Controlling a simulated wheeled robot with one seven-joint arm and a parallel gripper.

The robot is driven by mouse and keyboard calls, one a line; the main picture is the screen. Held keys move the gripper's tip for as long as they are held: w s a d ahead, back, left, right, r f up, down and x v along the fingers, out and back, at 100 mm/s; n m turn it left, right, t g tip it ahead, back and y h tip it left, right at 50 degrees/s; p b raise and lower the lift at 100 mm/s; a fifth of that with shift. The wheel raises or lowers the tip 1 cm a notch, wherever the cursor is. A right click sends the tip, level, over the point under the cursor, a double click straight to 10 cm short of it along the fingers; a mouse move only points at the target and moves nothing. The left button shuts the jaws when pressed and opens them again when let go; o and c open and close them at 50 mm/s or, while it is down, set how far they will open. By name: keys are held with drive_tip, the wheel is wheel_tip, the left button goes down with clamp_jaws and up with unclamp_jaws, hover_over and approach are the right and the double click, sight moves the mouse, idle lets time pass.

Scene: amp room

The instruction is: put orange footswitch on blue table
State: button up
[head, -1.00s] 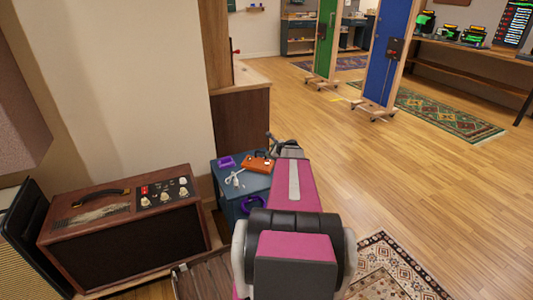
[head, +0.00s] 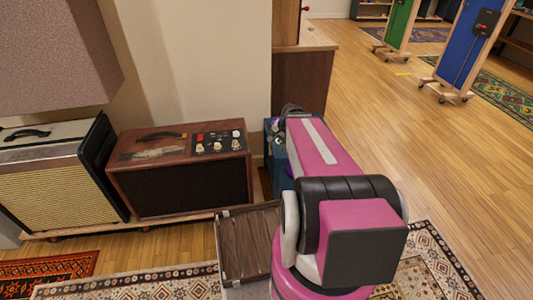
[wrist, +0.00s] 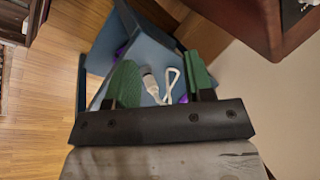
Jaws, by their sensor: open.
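The orange footswitch does not show in either view now. The blue table (head: 278,160) is mostly hidden behind my arm in the head view. In the wrist view its blue surface (wrist: 150,55) lies beyond my gripper (wrist: 162,78), whose two green fingers are spread apart with nothing held between them. A white cable-like item (wrist: 165,88) shows between the fingers. Purple bits (wrist: 183,99) show beside it. In the head view my gripper (head: 290,110) is partly visible over the table area, with its fingertips unclear.
A brown amplifier (head: 180,180) stands on a low wooden platform left of the table, with a cream-grilled amplifier (head: 55,180) further left. A wooden cabinet (head: 305,85) stands behind the table. A slatted wooden piece (head: 248,240) is beside my arm. Open floor (head: 420,160) lies right.

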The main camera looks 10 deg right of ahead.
drive_tip(key=s+a+r+n+g+h, duration=0.1)
drive_tip(key=s+a+n+g+h, duration=0.1)
drive_tip(key=s+a+n, duration=0.5)
drive_tip(key=shift+s+r+n+g+h, duration=0.15)
drive_tip(key=shift+s+n+g+h, duration=0.15)
drive_tip(key=shift+s+n+h, duration=0.25)
idle(0.5)
